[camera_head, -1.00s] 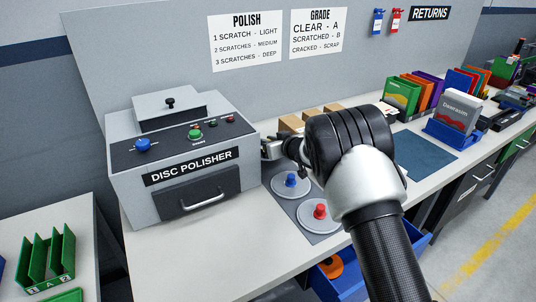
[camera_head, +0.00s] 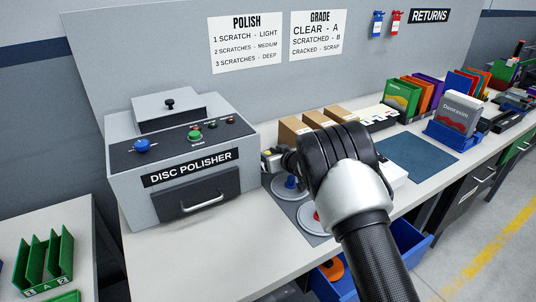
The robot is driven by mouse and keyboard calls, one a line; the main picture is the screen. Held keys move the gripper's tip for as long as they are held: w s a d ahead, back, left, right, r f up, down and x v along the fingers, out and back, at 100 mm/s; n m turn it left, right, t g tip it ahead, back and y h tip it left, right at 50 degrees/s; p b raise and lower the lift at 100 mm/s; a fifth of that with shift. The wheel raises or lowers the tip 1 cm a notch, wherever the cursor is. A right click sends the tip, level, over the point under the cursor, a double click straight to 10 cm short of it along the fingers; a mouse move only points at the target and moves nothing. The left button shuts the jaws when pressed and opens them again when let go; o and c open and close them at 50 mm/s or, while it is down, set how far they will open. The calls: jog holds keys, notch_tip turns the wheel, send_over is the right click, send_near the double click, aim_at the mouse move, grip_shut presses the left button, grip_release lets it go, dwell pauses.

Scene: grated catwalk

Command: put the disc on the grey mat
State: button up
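A grey mat (camera_head: 277,199) lies on the bench, right of the disc polisher. Two pale round plates sit on it: one with a blue knob (camera_head: 291,182), one with a red knob (camera_head: 317,217), both partly covered by my arm. I cannot make out a separate loose disc on the bench. My gripper (camera_head: 268,160) is beside the polisher's right side, above the bench near the back of the mat. My wrist hides most of it, so its opening and anything in it cannot be seen.
The disc polisher (camera_head: 130,190) has a closed front drawer. Cardboard boxes (camera_head: 291,129) stand behind my arm. A dark blue mat (camera_head: 417,157) lies to the right.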

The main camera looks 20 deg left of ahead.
jog(key=shift+r, duration=0.25)
jog(key=p+v, duration=0.1)
jog(key=v, duration=1.1)
jog(key=shift+s+f, duration=0.1)
jog(key=shift+f, duration=0.1)
jog(key=w+d+r+m+t+h, duration=0.2)
jog(key=d+r+m+t+h, duration=0.15)
jog(key=d+r, duration=0.6)
jog(key=s+d+r+m+g+h, duration=0.1)
jog(key=s+d+r+m+h, duration=0.2)
jog(key=d, duration=0.5)
jog(key=s+d+r+m+h, duration=0.1)
jog(key=s+d+r+h, duration=0.1)
jog(key=s+d+r, duration=0.55)
jog(key=s+d+m+g+h, duration=0.1)
jog(key=s+d, duration=0.4)
jog(key=s, duration=0.2)
jog(key=s+d+m+g+h, duration=0.1)
jog(key=s+d+g, duration=0.1)
jog(key=s+d, duration=0.4)
jog(key=s+a+f+g, duration=0.1)
jog(key=s+f+g, duration=0.1)
jog(key=s, duration=1.3)
